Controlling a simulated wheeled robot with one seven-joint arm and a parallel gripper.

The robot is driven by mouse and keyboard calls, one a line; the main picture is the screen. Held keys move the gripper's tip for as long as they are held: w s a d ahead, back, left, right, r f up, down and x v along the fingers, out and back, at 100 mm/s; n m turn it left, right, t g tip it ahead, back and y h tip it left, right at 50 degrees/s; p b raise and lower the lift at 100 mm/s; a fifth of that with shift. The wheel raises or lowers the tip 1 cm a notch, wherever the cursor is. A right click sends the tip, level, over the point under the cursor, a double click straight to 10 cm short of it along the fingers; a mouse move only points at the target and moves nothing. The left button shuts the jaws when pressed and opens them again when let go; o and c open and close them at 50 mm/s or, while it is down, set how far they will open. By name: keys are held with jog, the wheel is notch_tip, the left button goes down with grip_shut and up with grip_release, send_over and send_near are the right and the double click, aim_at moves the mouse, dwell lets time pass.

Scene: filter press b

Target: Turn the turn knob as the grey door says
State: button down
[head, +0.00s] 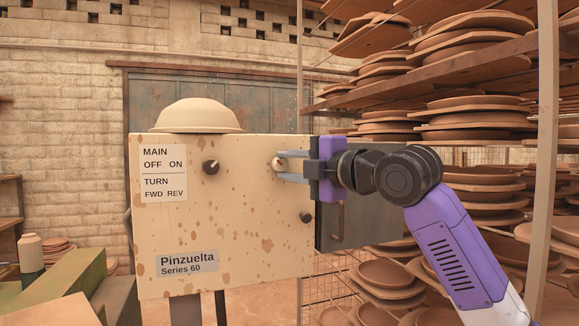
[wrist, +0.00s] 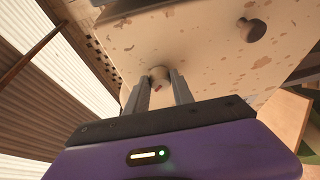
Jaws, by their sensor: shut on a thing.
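My gripper (head: 283,168) reaches in from the right and is shut on a small knob on the upper right of the cream machine box's (head: 230,220) front. In the wrist view its two grey fingers (wrist: 160,88) stand on either side of this pale knob (wrist: 159,74), which has a reddish mark. A brown knob (head: 211,167) sits to its left. A label (head: 163,173) at the box's upper left reads MAIN OFF ON, TURN FWD REV. A grey door (head: 357,228) with a handle stands at the box's right edge, partly behind my gripper; I see no readable writing on it.
A small dark knob (head: 306,217) is lower right on the box. A cream bowl (head: 197,115) rests upside down on top. Racks of stacked clay plates (head: 470,120) stand close on the right. A green block (head: 55,280) lies at lower left.

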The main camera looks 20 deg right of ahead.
jog(key=shift+a, duration=0.1)
jog(key=c, duration=1.1)
grip_release()
jog(key=b+v, duration=0.2)
jog(key=v, duration=0.5)
jog(key=shift+s, duration=0.4)
